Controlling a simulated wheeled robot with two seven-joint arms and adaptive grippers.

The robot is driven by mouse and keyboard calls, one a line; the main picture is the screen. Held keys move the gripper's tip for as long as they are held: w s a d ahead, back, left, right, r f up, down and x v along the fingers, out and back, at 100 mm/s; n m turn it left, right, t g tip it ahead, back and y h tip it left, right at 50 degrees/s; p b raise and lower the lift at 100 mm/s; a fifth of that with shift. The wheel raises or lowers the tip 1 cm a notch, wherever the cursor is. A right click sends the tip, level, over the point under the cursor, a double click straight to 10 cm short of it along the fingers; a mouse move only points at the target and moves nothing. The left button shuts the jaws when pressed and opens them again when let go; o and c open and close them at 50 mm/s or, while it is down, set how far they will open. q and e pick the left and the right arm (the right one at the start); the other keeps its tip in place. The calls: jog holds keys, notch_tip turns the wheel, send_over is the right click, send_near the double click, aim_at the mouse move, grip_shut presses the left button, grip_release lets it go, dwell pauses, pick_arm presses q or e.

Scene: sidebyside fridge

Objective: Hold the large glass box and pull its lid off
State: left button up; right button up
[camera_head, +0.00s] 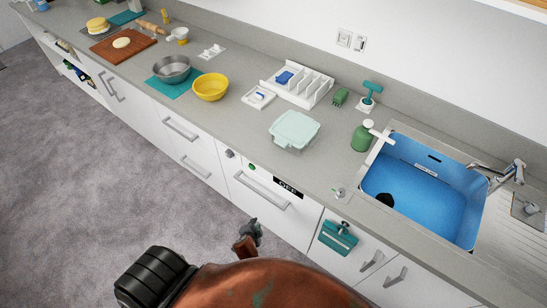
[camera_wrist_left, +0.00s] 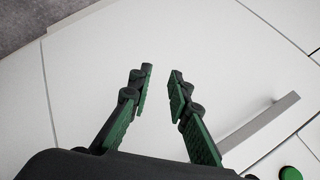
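The large glass box (camera_head: 290,147) stands on the grey counter, left of the sink. Its pale mint-green lid (camera_head: 296,126) sits on top and looks closed. My left gripper (camera_head: 252,229) is low in front of the white cabinet fronts, well below the counter edge and away from the box. In the left wrist view its two green-padded fingers (camera_wrist_left: 158,88) are apart with nothing between them. The box does not show in that view. My right gripper is not in view.
A sink with a blue basin (camera_head: 425,195) and a green soap bottle (camera_head: 361,138) are right of the box. A white divided rack (camera_head: 296,83) stands behind it, a yellow bowl (camera_head: 210,87) to its left. A drawer handle (camera_head: 262,190) sticks out below the counter; a teal item (camera_head: 338,236) hangs nearby.

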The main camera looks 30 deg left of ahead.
pick_arm(q)
jog(key=w+a+r+t+y, duration=0.2)
jog(key=w+r, duration=0.1)
jog(key=r, duration=0.8)
jog(key=w+a+r+t+y, duration=0.1)
jog(key=w+r+y, duration=0.15)
jog(key=r, duration=0.85)
jog(key=w+a+r+t+y, duration=0.1)
jog(key=w+a+r+t, duration=0.15)
jog(key=r, duration=0.85)
jog(key=w+d+r+m+t, duration=0.1)
jog(key=w+d+r+m, duration=0.1)
jog(key=d, duration=0.1)
jog(key=w+d+r+m+t, duration=0.1)
jog(key=w+d+r+m, duration=0.2)
jog(key=shift+w+r+t+h, duration=0.2)
jog(key=shift+w+t+h, duration=0.05)
jog(key=shift+w+t, duration=0.1)
jog(key=shift+w+d+r, duration=0.15)
jog(key=shift+w, duration=0.15)
jog(key=x, duration=0.6)
jog(key=shift+w, duration=0.25)
jog(key=shift+w+a, duration=0.3)
jog(key=shift+w, duration=0.05)
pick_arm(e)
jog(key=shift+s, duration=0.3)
